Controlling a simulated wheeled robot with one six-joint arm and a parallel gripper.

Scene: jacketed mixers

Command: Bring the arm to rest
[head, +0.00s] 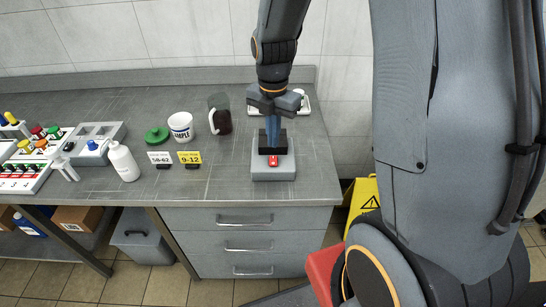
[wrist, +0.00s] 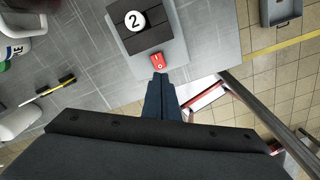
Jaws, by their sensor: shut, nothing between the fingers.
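My gripper (head: 272,148) is shut and empty, with its blue fingers pointing down over a grey box (head: 273,173) near the right end of the bench. The fingertips are close to a small red switch (head: 273,160) on the box; I cannot tell whether they touch it. In the wrist view my gripper (wrist: 160,77) ends just short of the red switch (wrist: 157,62), which has white marks. A black block (wrist: 133,32) with a round "2" label sits on the box beside the switch. My arm reaches down from above.
A dark jug (head: 220,115), a white tub (head: 181,127), a green lid (head: 156,136) and a white bottle (head: 123,161) stand to the left. Signs "58-62" (head: 160,157) and "9-12" (head: 189,157) stand nearer. A yellow floor sign (head: 364,200) is right of the bench.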

